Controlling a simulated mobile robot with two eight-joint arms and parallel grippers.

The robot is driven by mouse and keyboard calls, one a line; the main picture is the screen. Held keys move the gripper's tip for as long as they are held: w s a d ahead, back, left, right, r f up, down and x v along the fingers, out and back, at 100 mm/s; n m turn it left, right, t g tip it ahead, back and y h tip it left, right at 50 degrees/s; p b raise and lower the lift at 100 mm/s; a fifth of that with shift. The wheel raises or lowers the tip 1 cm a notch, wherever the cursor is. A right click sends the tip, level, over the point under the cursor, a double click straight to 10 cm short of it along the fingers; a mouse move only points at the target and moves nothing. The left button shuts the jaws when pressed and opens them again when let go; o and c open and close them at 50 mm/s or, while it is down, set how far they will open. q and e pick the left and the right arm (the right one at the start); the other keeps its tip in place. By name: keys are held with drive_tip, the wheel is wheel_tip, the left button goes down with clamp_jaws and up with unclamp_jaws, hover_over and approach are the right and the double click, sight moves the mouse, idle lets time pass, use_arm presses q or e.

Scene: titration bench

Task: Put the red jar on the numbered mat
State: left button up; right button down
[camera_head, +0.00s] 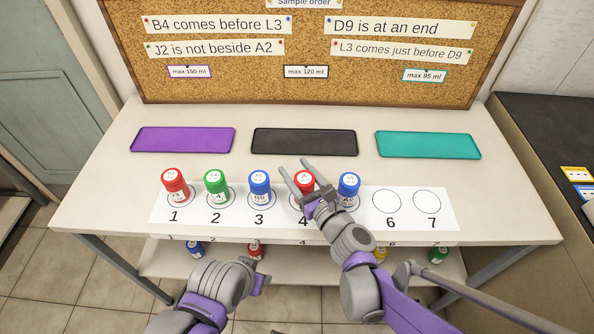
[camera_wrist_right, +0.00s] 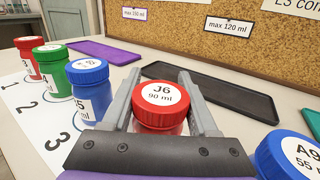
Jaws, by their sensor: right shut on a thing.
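A red jar (camera_head: 304,182) labelled J6, 90 ml is at circle 4 of the white numbered mat (camera_head: 408,219). My right gripper (camera_head: 297,178) is shut on this jar, with one finger on each side below its lid; the jar shows between the fingers in the right wrist view (camera_wrist_right: 162,103). Its base is hidden, so I cannot tell whether it touches the mat. Another red jar (camera_head: 174,184) stands at 1, a green jar (camera_head: 215,186) at 2, and blue jars at 3 (camera_head: 260,187) and 5 (camera_head: 348,188). My left gripper (camera_head: 260,279) is low at the front; its jaws are unclear.
Circles 6 and 7 are empty. Empty purple (camera_head: 183,140), black (camera_head: 304,142) and teal (camera_head: 428,145) trays lie behind the mat. A corkboard (camera_head: 310,60) with order clues stands at the back. More jars sit on a lower shelf (camera_head: 300,264).

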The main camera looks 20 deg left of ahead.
drive_tip(key=shift+f, duration=0.1)
drive_tip(key=shift+c, duration=0.8)
unclamp_jaws()
drive_tip(key=v, duration=1.2)
drive_tip(key=shift+s+p, duration=0.1)
drive_tip(key=shift+p, duration=0.2)
